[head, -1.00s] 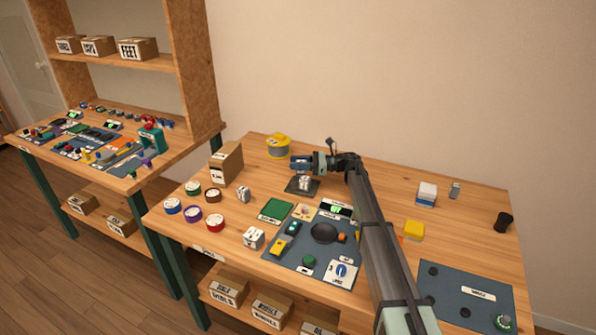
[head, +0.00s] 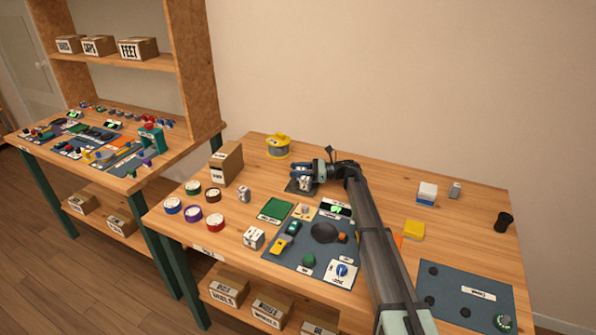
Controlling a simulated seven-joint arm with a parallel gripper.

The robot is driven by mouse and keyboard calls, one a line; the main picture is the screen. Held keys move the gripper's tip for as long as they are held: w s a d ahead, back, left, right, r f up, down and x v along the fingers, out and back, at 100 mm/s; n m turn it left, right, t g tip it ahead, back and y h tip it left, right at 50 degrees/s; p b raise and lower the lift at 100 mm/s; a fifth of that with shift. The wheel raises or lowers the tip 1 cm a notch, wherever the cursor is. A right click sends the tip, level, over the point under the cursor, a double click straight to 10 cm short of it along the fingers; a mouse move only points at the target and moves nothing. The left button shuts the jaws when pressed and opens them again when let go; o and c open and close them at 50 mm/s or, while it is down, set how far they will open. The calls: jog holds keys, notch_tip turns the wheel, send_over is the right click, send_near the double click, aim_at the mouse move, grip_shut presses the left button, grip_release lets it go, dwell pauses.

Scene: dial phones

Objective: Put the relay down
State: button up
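My gripper (head: 303,177) is low over a small dark square pad (head: 291,188) at the back middle of the right table. A small whitish block (head: 304,185), which may be the relay, shows at the gripper's fingers over this pad. I cannot tell whether the fingers are closed on it or only around it, nor whether it touches the pad. The gripper hides part of the block and pad. A similar small white block (head: 243,194) stands to the left, and a larger white one (head: 254,238) stands nearer the front.
A cardboard box (head: 227,163) and a yellow-topped tub (head: 278,147) stand behind and left. Several round tape-like containers (head: 193,214) are at the left. A dark mat with parts (head: 285,262) lies in front. The table right of my arm has clear patches.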

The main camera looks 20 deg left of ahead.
jog(key=shift+w+d+r, duration=0.1)
jog(key=shift+d+r, duration=0.05)
jog(key=v, duration=1.1)
jog(key=shift+w+d, duration=0.1)
jog(key=shift+d, duration=0.2)
